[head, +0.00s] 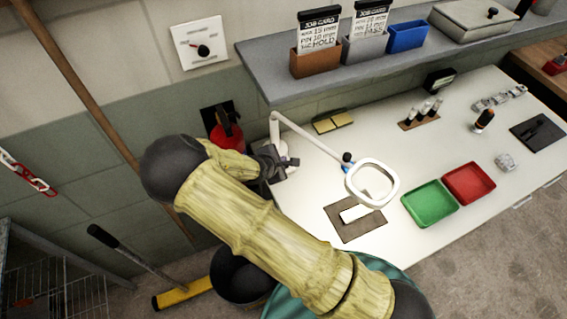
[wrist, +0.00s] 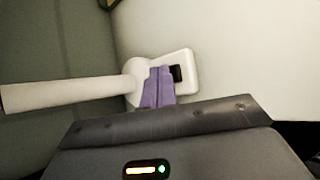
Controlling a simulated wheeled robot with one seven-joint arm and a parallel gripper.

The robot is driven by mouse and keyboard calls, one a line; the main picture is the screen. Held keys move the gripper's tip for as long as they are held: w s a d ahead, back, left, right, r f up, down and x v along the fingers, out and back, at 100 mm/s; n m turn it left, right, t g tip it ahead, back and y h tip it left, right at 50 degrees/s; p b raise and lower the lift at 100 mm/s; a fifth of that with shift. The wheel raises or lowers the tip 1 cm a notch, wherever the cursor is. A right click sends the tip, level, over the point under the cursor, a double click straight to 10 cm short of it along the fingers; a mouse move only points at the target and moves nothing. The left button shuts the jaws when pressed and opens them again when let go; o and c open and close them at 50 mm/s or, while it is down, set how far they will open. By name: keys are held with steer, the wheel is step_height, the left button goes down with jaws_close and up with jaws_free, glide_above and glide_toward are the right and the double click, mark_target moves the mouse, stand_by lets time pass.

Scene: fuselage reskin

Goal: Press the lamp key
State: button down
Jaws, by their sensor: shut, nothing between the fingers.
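The white magnifier lamp stands at the left end of the workbench, its ring head (head: 391,186) held out over a brown mat. In the wrist view its white base (wrist: 187,56) carries a small black key (wrist: 177,74), and its thick white arm (wrist: 60,93) runs off to the left. My gripper (wrist: 159,72) is shut and empty, its purple fingertips over the base just left of the key. Whether they touch the base or key I cannot tell. In the head view my gripper (head: 284,162) is at the lamp's base, and the key is hidden there.
A grey shelf (head: 350,72) with card holders hangs above the bench. A green tray (head: 430,203) and a red tray (head: 469,183) lie to the right. A red object (head: 227,136) on the wall is close behind my wrist. A black bin (head: 243,275) stands below my arm.

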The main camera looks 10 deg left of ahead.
stand_by(0.3)
steer(key=shift+r+p, duration=0.5)
steer(key=shift+p, duration=0.45)
steer(key=shift+r+p, duration=0.15)
steer(key=shift+p, duration=0.15)
step_height(320, 180, up, 6)
steer(key=p, duration=0.7)
stand_by(1.0)
steer(key=shift+s, duration=0.1)
